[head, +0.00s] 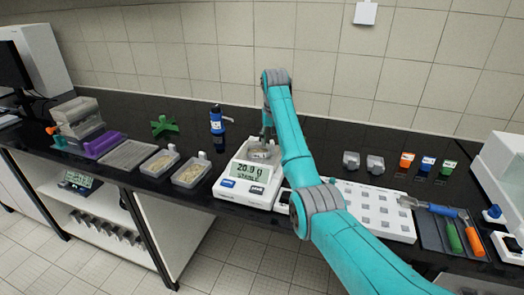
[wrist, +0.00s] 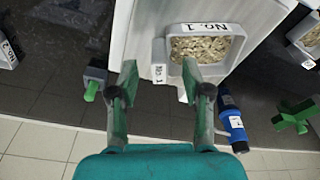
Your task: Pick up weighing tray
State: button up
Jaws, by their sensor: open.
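The weighing tray (wrist: 203,28) labelled No. 1 is a small white-grey tray holding pale grains. It sits on the white digital scale (head: 244,185), whose display reads 20.9 g. In the head view the tray (head: 262,153) is partly hidden by my arm and gripper. My gripper (wrist: 160,78) is open, with its two fingers on either side of the tray's small No. 1 tab. It also shows above the scale in the head view (head: 267,132). I cannot tell whether the fingers touch the tab.
Two more trays of grain (head: 160,163) stand left of the scale. A blue and black device (head: 217,122) and a green star-shaped piece (head: 165,127) stand behind. A white panel with grey squares (head: 378,225) lies to the right, with tools beyond it.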

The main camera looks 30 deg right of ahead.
jog(key=f, duration=0.2)
jog(key=shift+w+d+f, duration=0.1)
jog(key=shift+w+f, duration=0.1)
jog(key=shift+f, duration=0.15)
jog(key=c, duration=0.9)
